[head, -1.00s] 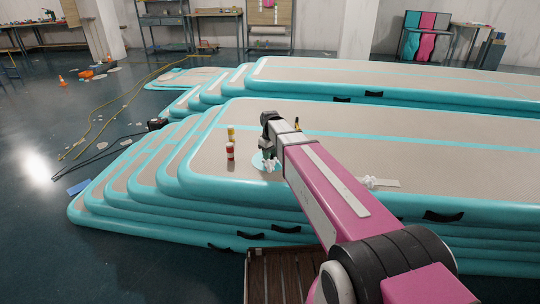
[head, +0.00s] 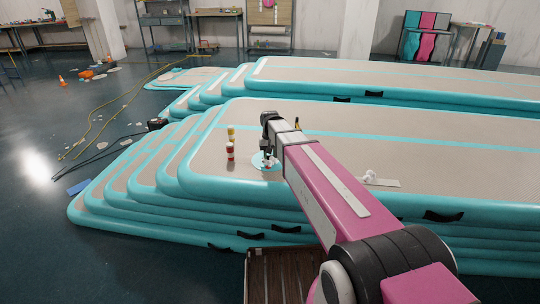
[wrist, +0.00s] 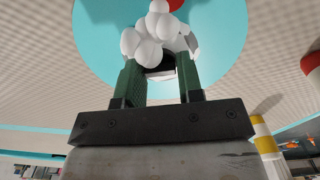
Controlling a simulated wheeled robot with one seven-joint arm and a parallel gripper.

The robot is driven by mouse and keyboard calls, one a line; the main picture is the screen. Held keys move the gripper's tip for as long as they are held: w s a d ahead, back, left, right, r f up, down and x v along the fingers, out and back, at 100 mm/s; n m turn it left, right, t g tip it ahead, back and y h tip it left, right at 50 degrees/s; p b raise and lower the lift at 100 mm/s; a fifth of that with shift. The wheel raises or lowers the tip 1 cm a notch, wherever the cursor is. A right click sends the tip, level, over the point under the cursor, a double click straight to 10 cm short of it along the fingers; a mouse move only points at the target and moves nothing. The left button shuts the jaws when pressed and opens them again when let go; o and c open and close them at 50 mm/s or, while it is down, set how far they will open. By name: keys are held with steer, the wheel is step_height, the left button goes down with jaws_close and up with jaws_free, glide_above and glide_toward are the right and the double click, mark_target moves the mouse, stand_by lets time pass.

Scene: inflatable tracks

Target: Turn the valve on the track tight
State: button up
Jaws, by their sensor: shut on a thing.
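The valve (wrist: 158,28) is a white, rounded-lobed knob with a red part at the top edge of the wrist view. It sits on a round teal patch (wrist: 95,30) on the upper face of the near inflatable track (head: 430,150). In the head view the valve (head: 268,166) is a small white and red spot under my gripper. My gripper (wrist: 160,68) points down at it, with a green finger on each side, and is shut on the valve. The fingers hide part of the valve, and its base is hard to make out.
A white strip (head: 380,182) lies to the right. A second stack of tracks (head: 400,82) is behind. A cable (head: 100,147) lies on the left floor.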

steer(key=m, duration=0.6)
stand_by(0.5)
steer(key=o, duration=0.9)
steer(key=shift+r, duration=0.1)
step_height(320, 180, up, 11)
steer(key=shift+f, duration=0.15)
steer(key=shift+s, duration=0.1)
